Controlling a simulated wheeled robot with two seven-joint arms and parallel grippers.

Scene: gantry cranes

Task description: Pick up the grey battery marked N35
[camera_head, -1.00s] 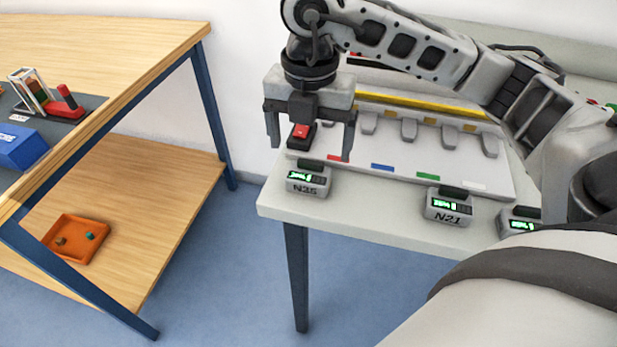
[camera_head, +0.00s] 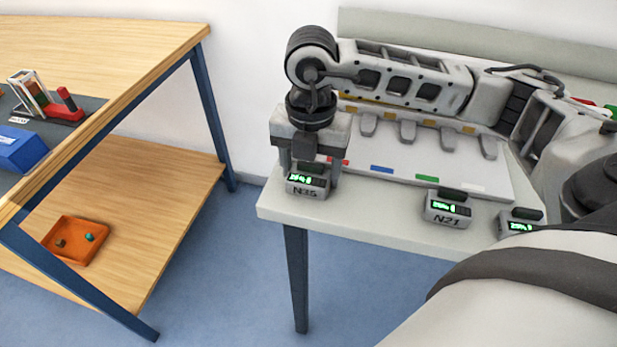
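The grey battery marked N35 (camera_head: 306,190) stands at the near left of the white table, with a green-lit display and a dark top. My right gripper (camera_head: 310,175) points down over it. Its fingers are on the left and right sides of the battery, and I see no clear gap between them and its sides. The gripper looks shut on the battery, which still rests at table height. The left finger's tip is hidden behind the battery. My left gripper is not in view.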

